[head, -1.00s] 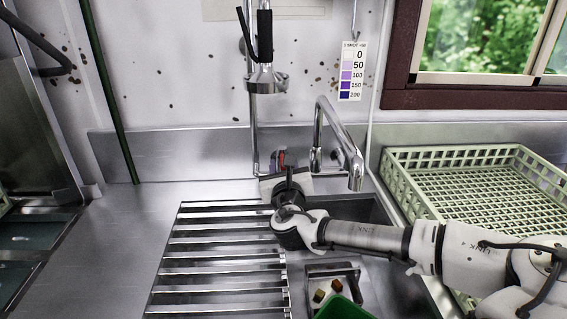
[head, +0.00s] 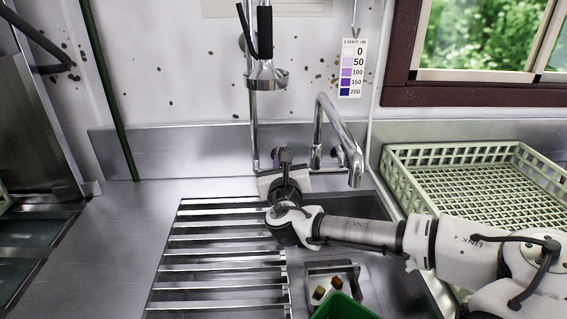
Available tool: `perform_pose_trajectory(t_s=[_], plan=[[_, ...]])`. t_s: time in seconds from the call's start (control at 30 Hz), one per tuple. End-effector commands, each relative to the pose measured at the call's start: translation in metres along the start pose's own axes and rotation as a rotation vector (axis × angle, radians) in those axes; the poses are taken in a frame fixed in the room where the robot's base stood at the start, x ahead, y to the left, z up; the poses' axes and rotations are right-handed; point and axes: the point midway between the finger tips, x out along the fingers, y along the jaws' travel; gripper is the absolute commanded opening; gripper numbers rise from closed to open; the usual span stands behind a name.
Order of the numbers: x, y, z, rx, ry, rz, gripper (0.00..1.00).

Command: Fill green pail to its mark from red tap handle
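The green pail (head: 342,307) shows only in part at the bottom edge of the head view, below the sink caddy. Its mark and its contents are not visible. The chrome tap spout (head: 354,165) arches over the sink, up and to the right of my gripper, with no water seen from it. My gripper (head: 285,158) points away from the camera at the tap fittings against the back wall. It covers most of the place where the handles are, so the red handle cannot be made out clearly. I cannot tell whether its fingers are open or touching a handle.
A slatted metal rack (head: 220,240) lies left of my gripper. A wire caddy (head: 333,267) with small blocks stands in the sink (head: 375,207). A pale green crate (head: 480,155) sits right. A spray head (head: 266,75) hangs above. The left counter (head: 125,235) is clear.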

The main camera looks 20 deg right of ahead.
Motion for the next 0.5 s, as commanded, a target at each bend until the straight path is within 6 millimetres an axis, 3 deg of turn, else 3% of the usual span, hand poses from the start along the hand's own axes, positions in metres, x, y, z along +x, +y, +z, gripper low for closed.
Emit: perform_pose_trajectory(t_s=[0.5], plan=[[0.002,0.014,0.004,-0.001,0.047,-0.244,0.0]])
